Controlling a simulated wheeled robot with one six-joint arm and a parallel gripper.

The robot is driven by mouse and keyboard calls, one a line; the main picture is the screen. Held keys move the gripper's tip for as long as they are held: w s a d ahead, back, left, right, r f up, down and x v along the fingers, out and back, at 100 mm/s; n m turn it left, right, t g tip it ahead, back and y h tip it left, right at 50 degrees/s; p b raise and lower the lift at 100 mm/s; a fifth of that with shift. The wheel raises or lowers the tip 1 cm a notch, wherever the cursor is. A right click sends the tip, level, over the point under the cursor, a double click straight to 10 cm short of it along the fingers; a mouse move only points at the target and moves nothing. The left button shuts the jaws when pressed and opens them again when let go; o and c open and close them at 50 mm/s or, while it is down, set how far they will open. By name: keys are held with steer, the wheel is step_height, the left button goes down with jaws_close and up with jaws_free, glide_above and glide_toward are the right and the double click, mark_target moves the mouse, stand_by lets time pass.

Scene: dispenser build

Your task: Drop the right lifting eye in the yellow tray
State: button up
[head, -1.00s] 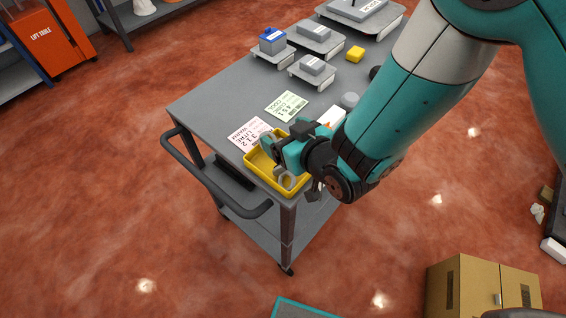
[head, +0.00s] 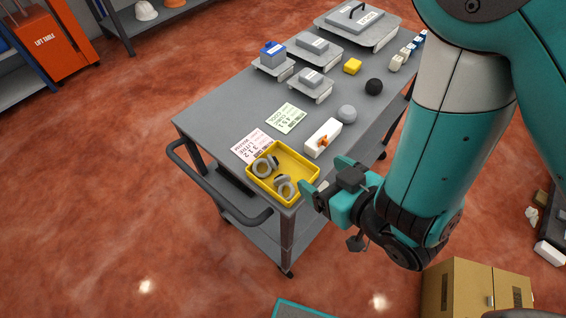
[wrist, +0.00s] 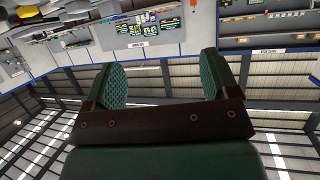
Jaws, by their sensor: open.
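The yellow tray (head: 307,187) sits at the near corner of the grey cart top. Two grey lifting eyes lie inside it, one at the left (head: 263,166) and one at the right (head: 286,187). My gripper (head: 314,199) is just right of the tray in the head view, apart from both lifting eyes. In the wrist view the two green-padded fingers of my gripper (wrist: 163,80) stand wide apart with nothing between them.
A white block with an orange part (head: 323,138) and a grey ball (head: 347,113) stand behind the tray. Printed cards (head: 252,146) lie beside it. Small platforms, a yellow block (head: 352,66) and a black ball (head: 374,86) are farther back. A cardboard box (head: 470,290) stands on the floor.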

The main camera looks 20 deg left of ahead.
steer(key=shift+p+v, duration=0.75)
steer(key=shift+p, duration=0.15)
steer(key=w+d+r+m+g+h+b, duration=0.35)
steer(key=w+d+r+m+h, duration=0.2)
steer(key=r, duration=0.25)
steer(key=s+d+r+n+g+h+b, duration=0.1)
steer(key=s+d+r+g, duration=0.3)
steer(key=s+d+r, duration=0.5)
steer(key=shift+s+d+r+n+b, duration=0.35)
steer(key=shift+s+d+b, duration=0.35)
steer(key=shift+s, duration=0.4)
